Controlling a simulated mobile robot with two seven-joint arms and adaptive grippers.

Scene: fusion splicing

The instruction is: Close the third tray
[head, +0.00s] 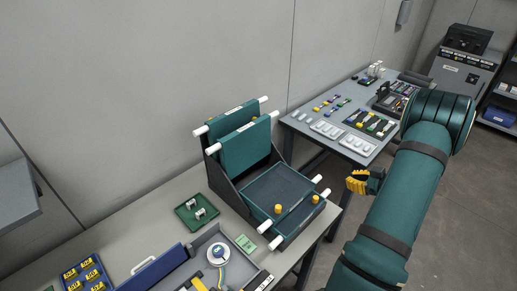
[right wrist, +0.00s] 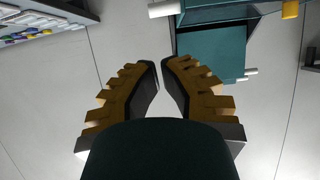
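A dark tray holder (head: 227,180) on the grey bench carries several teal hinged trays. Two stand upright: a rear tray (head: 233,119) and, in front of it, another upright tray (head: 245,148). Two lie folded down, an upper flat tray (head: 280,186) and a lower flat tray (head: 300,222). White rods stick out at their sides, with yellow knobs. No label shows which is the third. My right gripper (head: 358,181) is right of the flat trays, apart from them. In the right wrist view its yellow fingers (right wrist: 160,63) nearly meet, empty. My left gripper is out of view.
A green dish (head: 197,213) with small parts and a grey work tray (head: 197,270) with a round reel are left of the holder. A second table (head: 312,145) with coloured parts stands behind. Open floor lies between the benches and my right arm.

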